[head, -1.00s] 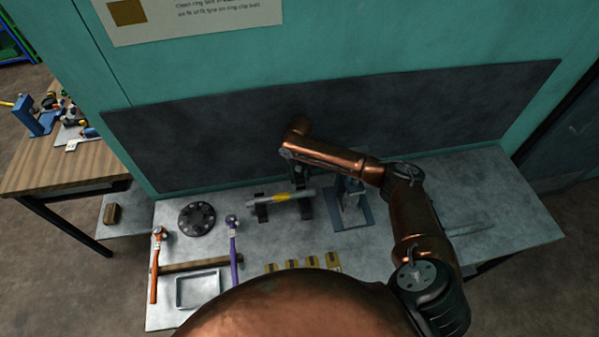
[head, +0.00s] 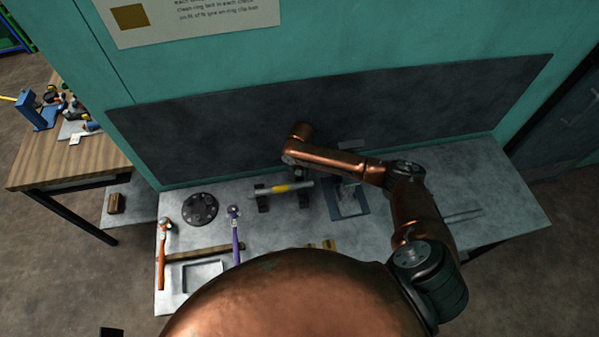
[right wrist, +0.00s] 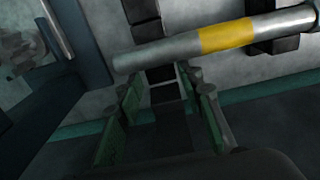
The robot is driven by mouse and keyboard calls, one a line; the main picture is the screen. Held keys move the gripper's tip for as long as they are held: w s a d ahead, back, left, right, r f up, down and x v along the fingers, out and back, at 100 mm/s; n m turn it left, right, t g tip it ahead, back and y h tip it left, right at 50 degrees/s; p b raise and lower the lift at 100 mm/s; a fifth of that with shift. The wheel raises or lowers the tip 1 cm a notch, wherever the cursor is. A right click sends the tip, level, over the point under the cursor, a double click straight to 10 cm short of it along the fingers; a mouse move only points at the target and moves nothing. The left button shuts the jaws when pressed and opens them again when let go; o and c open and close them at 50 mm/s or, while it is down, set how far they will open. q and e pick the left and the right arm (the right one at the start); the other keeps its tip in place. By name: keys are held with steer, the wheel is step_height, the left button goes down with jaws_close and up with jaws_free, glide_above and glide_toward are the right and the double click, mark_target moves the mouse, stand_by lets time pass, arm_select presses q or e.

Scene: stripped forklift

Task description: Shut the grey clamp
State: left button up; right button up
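The grey clamp (head: 347,201) sits on its blue-grey base plate right of the centre of the bench in the head view. My right forearm covers its upper part, so I cannot tell its lever's position. At the left of the right wrist view are a plate edge (right wrist: 88,42) and a grey bar (right wrist: 56,28), probably the clamp's. My right gripper (right wrist: 162,88) is open and empty, pointing down beside the yellow-banded rod (right wrist: 228,37), apart from the clamp. A small dark shape at the head view's bottom left edge may be my left gripper; I cannot make it out.
The rod lies on dark supports (head: 263,205) left of the clamp. A round dark flange (head: 200,209), an orange hammer (head: 162,260), a purple hammer (head: 236,240) and a tray (head: 182,284) stand further left. The bench right of the clamp (head: 490,190) is mostly clear.

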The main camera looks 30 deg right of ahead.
mark_target(300, 184)
steer(key=shift+s+a+f+p, duration=0.25)
steer(key=shift+s+f, duration=0.15)
steer(key=shift+s, duration=0.3)
steer(key=shift+s+a+f+p, duration=0.15)
steer(key=shift+s+a+f, duration=0.15)
steer(key=shift+s, duration=0.4)
steer(key=o, duration=0.5)
steer(key=shift+o, duration=0.3)
steer(key=shift+s+d+r, duration=0.15)
steer(key=shift+s, duration=0.15)
steer(key=shift+w, duration=0.3)
steer(key=shift+d, duration=0.1)
steer(key=shift+w+r, duration=0.1)
steer(key=shift+r, duration=0.05)
steer(key=shift+r, duration=0.2)
step_height(300, 184, up, 12)
